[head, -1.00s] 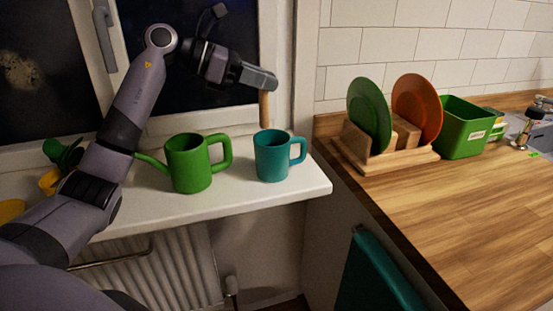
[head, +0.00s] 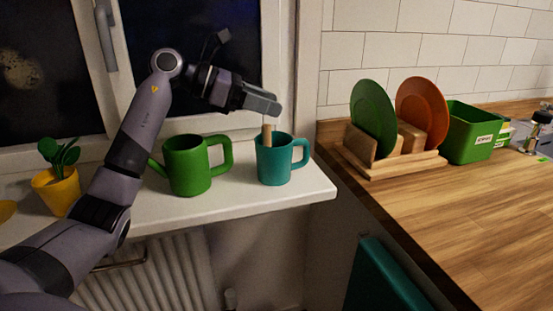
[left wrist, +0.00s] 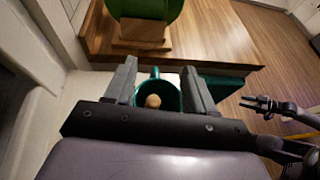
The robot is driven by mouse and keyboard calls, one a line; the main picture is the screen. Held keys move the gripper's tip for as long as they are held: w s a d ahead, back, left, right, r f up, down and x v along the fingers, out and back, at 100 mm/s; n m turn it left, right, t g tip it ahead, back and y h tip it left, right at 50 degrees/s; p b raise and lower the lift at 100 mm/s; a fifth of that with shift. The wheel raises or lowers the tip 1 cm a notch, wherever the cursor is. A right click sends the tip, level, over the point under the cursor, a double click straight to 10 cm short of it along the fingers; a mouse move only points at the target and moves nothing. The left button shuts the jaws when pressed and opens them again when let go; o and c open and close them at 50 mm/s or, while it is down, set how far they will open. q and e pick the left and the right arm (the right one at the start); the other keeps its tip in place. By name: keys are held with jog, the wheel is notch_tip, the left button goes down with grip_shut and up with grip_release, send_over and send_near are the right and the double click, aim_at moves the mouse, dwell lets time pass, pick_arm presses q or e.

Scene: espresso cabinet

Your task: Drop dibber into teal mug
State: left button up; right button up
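The teal mug (head: 274,165) stands upright on the white windowsill, its handle to the right. The dibber (head: 267,135), a wooden stick, stands nearly upright in the mug's opening with its top above the rim; its lower end is hidden inside. My left gripper (head: 268,112) is just above the dibber. In the left wrist view its fingers (left wrist: 163,88) are spread apart, with the round dibber end (left wrist: 153,101) and the mug (left wrist: 171,98) between them, clear of both fingers. A dark gripper (left wrist: 262,108), apparently my right one, is far off at the right; its opening is unclear.
A green watering can (head: 188,167) stands just left of the mug. A yellow plant pot (head: 57,192) is further left. A wooden rack (head: 400,165) with a green plate (head: 373,118) and an orange plate (head: 424,105) is on the counter. The front counter is clear.

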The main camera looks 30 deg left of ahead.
pick_arm(q)
jog(key=v, duration=0.7)
jog(key=shift+b, duration=0.35)
jog(key=shift+s, duration=0.1)
